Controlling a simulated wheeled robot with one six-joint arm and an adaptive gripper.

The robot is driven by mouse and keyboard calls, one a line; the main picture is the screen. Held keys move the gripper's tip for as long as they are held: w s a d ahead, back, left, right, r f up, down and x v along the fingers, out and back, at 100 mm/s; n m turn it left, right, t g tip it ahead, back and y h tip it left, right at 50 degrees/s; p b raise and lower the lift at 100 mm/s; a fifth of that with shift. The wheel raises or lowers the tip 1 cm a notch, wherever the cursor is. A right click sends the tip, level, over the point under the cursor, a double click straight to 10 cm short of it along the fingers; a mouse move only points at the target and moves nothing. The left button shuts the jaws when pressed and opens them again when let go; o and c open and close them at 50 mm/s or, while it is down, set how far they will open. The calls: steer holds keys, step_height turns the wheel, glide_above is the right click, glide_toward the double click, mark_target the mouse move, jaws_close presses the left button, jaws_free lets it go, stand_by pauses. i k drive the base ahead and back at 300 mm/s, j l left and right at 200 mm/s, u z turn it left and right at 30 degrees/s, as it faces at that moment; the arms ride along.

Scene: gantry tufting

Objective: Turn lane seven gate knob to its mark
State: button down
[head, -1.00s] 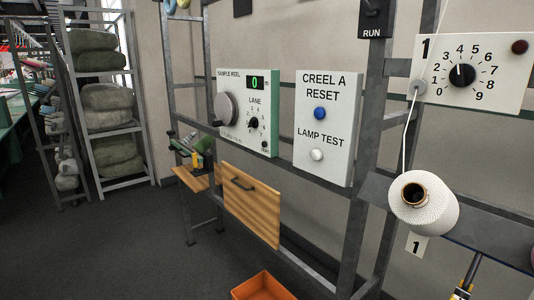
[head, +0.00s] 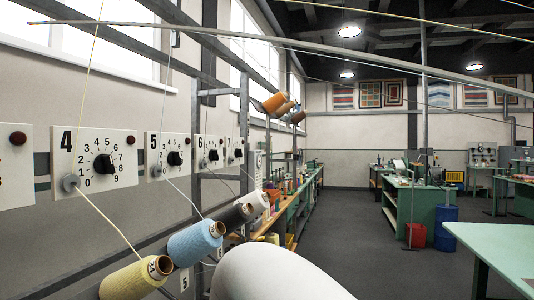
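The lane seven panel (head: 231,146) is a small white plate at the far end of a row of numbered panels on the left wall in the head view. Its black gate knob (head: 238,153) sits on a dial. The dial is too small and too oblique for me to read the pointer or any mark. My gripper is not in view.
Nearer panels for lane six (head: 205,150), lane five (head: 167,155) and lane four (head: 95,158) carry similar knobs. Yellow (head: 130,282) and blue (head: 196,242) yarn cones stick out below. A smooth white rounded shape fills the bottom middle. Grey floor (head: 365,235) is open right of the row.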

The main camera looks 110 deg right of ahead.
mark_target(238, 152)
steer(key=z, duration=2.75)
steer(key=k+l, duration=0.1)
steer(key=l, duration=0.15)
steer(key=u, duration=0.05)
